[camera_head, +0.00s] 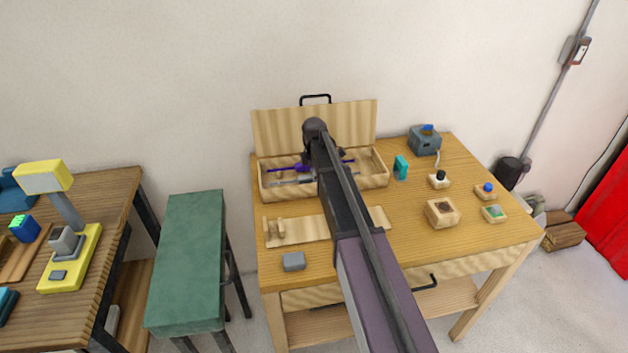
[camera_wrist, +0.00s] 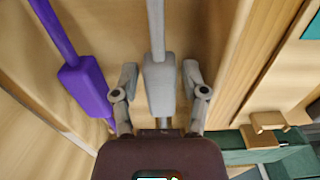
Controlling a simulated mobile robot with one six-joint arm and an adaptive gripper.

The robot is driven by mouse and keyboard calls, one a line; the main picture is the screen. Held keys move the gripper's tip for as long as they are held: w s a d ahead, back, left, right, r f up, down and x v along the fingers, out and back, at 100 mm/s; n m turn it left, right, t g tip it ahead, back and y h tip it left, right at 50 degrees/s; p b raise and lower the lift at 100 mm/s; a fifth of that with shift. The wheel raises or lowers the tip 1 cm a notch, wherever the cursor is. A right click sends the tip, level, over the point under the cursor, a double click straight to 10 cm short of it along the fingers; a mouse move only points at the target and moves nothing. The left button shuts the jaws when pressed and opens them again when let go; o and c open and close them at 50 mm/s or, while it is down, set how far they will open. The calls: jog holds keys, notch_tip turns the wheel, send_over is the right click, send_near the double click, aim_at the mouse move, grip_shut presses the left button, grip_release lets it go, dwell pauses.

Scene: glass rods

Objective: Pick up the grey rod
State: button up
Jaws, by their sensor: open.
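The grey rod (camera_head: 284,183) lies in an open wooden case (camera_head: 280,193) on the table. In the wrist view the grey rod (camera_wrist: 160,85) has a thin shaft and a thicker block-like part. My gripper (camera_wrist: 160,78) is open, with one finger on each side of that thicker part and a small gap showing on both sides. In the head view my arm covers most of the gripper and part of the rod. A purple rod (camera_head: 284,169) lies beside the grey one; in the wrist view the purple rod (camera_wrist: 88,85) is left of my left finger.
The case's raised lid (camera_head: 275,130) stands behind it. A wooden holder (camera_head: 300,230) and a grey block (camera_head: 293,261) are in front. A teal block (camera_head: 401,167) and several small items are to the right. A green stool (camera_head: 185,260) stands left of the table.

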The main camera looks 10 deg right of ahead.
grip_shut()
jog(key=shift+r, duration=0.1)
dwell(0.4)
notch_tip(320, 180, up, 4)
jog(key=p, duration=0.4)
jog(key=s, duration=1)
jog(key=s+p, duration=0.1)
jog(key=s, duration=0.5)
jog(key=shift+a+r, duration=0.35)
jog(key=shift+r, duration=0.05)
jog(key=shift+d, duration=0.1)
